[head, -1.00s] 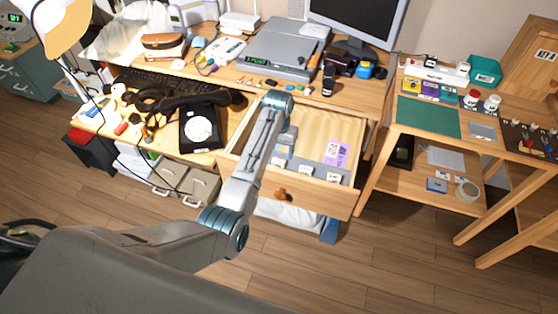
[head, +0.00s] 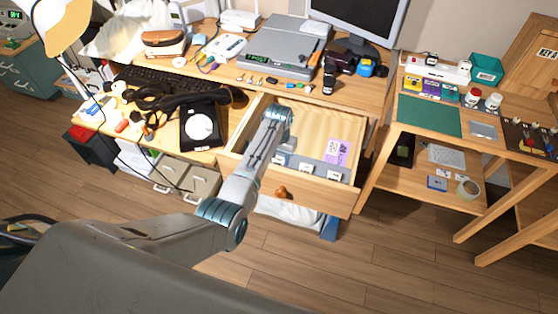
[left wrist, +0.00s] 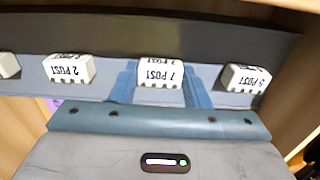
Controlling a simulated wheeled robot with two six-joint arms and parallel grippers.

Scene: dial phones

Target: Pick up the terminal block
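The terminal block (left wrist: 160,74), small and white with black "POST" lettering, sits at the middle of the left wrist view. My left gripper (left wrist: 161,82) has one blue finger on each side of it, very close to its sides. I cannot tell whether the fingers touch it. Similar white blocks stand to its left (left wrist: 69,68) and right (left wrist: 247,78), on a grey strip. In the head view my left arm reaches down into the open drawer (head: 318,193); its fingertips are hidden there. My right gripper is not in view.
The drawer has wooden walls and a round knob (head: 283,192). A purple-and-white card (head: 338,152) lies inside it. The desk above holds a black dial phone (head: 200,126), a grey device (head: 287,47) and a monitor (head: 358,18). A side table with a green mat (head: 429,115) stands right.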

